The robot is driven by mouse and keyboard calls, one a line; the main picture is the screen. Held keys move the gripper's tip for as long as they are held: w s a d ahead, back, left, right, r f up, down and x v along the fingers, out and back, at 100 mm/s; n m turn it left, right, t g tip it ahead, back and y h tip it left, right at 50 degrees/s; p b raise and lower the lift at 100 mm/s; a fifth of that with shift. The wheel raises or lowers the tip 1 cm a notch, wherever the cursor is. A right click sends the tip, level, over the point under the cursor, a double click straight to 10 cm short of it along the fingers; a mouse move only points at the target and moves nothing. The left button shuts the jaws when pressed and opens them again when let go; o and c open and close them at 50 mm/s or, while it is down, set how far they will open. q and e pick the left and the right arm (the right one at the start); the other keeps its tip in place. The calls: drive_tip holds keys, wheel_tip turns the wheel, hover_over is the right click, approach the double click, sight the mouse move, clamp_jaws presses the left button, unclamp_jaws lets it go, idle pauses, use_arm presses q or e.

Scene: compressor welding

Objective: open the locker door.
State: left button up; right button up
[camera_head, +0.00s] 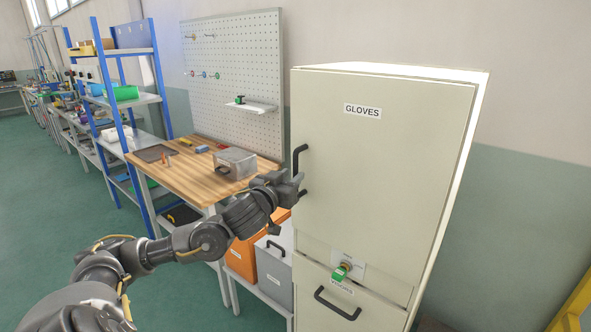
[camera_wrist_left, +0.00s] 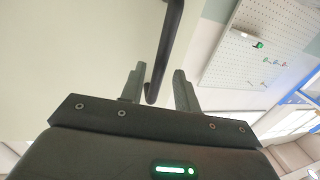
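The cream locker (camera_head: 375,170) stands at the right, with a closed upper door labelled GLOVES. Its black vertical handle (camera_head: 298,162) is on the door's left edge. My left gripper (camera_head: 297,183) is at the lower end of this handle. In the left wrist view, the handle (camera_wrist_left: 168,45) comes down between the two spread fingers of my left gripper (camera_wrist_left: 158,88). The fingers are open, with gaps beside the bar. My right gripper is in neither view.
A wooden workbench (camera_head: 165,173) with a metal box (camera_head: 236,163) stands left of the locker. Orange and grey bins (camera_head: 273,270) sit beneath my left forearm.

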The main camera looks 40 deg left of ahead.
sight(294, 174)
use_arm(q)
drive_tip(key=shift+p+x, duration=0.35)
drive_tip(key=shift+x, duration=1.25)
drive_tip(key=shift+d, duration=0.1)
clamp_jaws()
